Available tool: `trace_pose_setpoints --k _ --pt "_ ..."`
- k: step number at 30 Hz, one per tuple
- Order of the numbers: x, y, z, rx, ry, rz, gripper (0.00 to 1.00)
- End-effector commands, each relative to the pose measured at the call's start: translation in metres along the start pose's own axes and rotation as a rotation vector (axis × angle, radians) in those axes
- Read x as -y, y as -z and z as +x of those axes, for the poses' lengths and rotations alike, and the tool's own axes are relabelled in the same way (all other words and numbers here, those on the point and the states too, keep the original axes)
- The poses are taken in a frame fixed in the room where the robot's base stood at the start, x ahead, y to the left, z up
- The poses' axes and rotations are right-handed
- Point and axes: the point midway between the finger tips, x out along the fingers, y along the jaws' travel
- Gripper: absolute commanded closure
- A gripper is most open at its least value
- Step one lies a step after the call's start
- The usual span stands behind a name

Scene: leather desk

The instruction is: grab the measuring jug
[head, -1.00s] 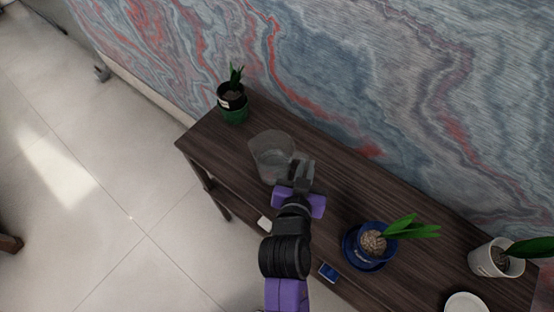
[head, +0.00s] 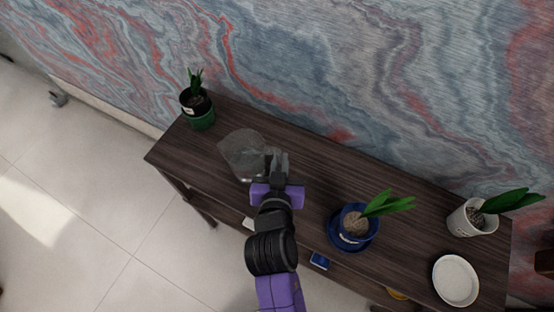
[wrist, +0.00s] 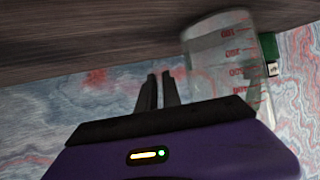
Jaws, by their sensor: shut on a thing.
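The measuring jug (head: 240,153) is clear, with red markings that show in the wrist view (wrist: 225,62). It is at the left part of the dark wooden desk in the head view, and looks turned or tilted. My gripper (head: 277,162) is at the jug's right side. In the wrist view its two dark fingers (wrist: 158,92) are close together beside the jug. They are shut on the jug, seemingly at its handle side; the exact grip is hard to see. I cannot tell whether the jug's base touches the desk.
The desk (head: 310,165) stands along a marbled wall. A blue pot (head: 352,228), a white pot (head: 470,219) and a white plate (head: 456,281) are to the right. A phone (head: 319,261) lies near the front edge.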

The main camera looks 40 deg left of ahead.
Motion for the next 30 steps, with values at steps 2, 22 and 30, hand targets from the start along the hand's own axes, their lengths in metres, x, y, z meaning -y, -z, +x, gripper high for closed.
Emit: trace_pose_setpoints --k 2,22,30 --pt "-0.001 0.005 -0.001 -0.002 -0.001 0.0 1.0" --pt "0.0 0.075 -0.03 -0.009 0.001 0.002 1.0" --pt "0.0 0.107 -0.043 -0.009 0.001 0.002 1.0"
